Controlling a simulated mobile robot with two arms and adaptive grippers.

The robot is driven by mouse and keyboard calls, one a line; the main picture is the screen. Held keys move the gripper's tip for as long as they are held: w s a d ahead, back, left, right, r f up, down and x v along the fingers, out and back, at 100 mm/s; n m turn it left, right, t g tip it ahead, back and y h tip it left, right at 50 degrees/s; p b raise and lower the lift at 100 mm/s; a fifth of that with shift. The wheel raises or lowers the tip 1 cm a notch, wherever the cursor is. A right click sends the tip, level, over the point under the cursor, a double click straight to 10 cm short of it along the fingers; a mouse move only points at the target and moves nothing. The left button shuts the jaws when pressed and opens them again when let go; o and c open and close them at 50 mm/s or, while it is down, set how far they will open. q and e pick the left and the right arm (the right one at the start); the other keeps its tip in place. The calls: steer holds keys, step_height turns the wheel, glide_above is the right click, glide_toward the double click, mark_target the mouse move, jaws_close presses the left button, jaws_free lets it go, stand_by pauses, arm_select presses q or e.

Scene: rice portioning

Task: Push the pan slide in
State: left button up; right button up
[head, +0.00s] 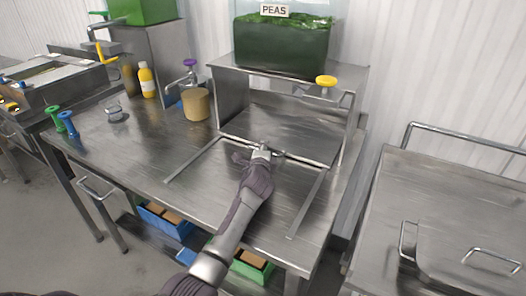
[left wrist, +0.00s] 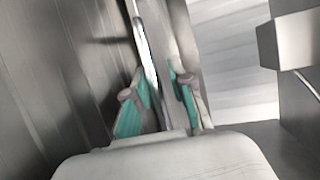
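The pan slide (head: 308,161) shows as a thin metal crossbar at the open front of the steel stand under the peas bin. Two flat rails (head: 307,204) run forward from it along the tabletop. My left gripper (head: 262,152) is at the middle of the crossbar, its arm reaching in from the front. In the left wrist view its teal-padded fingers (left wrist: 160,103) stand apart, with a thin metal bar (left wrist: 140,45) running down between them. I cannot tell whether the fingers touch the bar. My right gripper is not in view.
The peas bin (head: 285,45) sits on the stand (head: 232,95), with a yellow-knobbed lever (head: 326,82) in front. A tan cylinder (head: 195,104) and a yellow bottle (head: 147,80) stand at the back left. The table (head: 140,150) is clear at front left. Another steel unit (head: 440,195) stands right.

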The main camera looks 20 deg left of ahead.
arm_select(q)
steer(key=shift+f, duration=0.15)
steer(key=shift+s+d, duration=0.1)
steer(key=shift+s, duration=0.35)
steer(key=v, duration=1.1)
steer(key=shift+d, duration=0.1)
